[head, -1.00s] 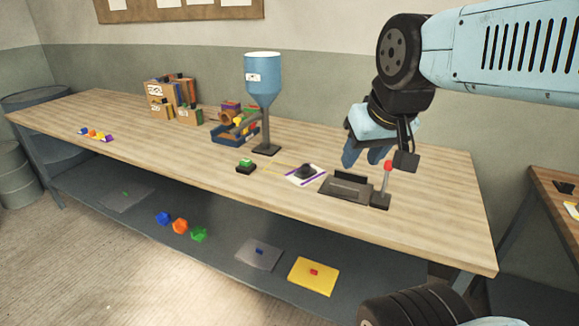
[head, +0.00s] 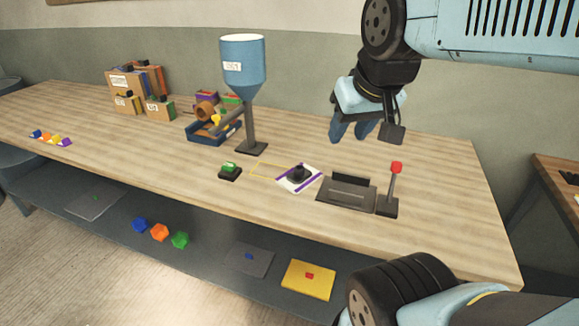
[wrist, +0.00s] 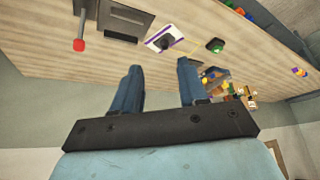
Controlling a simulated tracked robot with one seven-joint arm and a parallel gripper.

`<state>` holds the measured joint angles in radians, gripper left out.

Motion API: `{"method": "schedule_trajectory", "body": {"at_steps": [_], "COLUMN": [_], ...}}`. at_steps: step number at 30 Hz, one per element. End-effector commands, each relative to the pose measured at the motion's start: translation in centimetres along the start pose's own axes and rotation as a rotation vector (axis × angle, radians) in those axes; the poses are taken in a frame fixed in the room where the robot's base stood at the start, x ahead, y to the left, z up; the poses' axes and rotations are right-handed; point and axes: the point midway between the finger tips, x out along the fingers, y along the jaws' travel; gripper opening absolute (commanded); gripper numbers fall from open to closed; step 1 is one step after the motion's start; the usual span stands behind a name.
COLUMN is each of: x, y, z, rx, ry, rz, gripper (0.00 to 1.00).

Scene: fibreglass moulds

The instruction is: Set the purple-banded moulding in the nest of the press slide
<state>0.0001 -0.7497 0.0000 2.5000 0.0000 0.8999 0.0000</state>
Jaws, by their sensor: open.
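The purple-banded moulding (head: 285,183) is a white plate with purple bands along its edges and a black knob on top. It lies flat on the bench, just left of the press slide (head: 347,195), and shows in the wrist view (wrist: 154,44) too. The slide is a dark grey block with a raised back part. Its nest looks empty, though small detail is hard to tell. My gripper (head: 352,131) is open and empty, in the air above the bench. Its two blue fingers (wrist: 159,88) point toward the bench, apart from the moulding.
A lever with a red knob (head: 396,168) stands right of the slide. A green button box (head: 230,171) and a blue hopper (head: 243,62) on a post stand left of the moulding. Boxes (head: 140,85) stand at the back left. The front left bench top is mostly clear.

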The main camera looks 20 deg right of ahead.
Motion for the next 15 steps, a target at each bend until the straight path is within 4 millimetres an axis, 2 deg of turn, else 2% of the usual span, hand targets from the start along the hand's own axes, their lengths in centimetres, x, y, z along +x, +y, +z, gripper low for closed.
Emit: {"method": "schedule_trajectory", "body": {"at_steps": [7, 11, 15], "x": [0.0, 0.1, 0.8], "y": [0.0, 0.0, 0.1], "z": [0.0, -0.2, -1.4], "rx": [0.000, -0.016, -0.117], "ry": [0.000, -0.005, -0.038], "rz": [0.000, 0.006, 0.036], "gripper": [0.43, 0.55, 0.68]}}
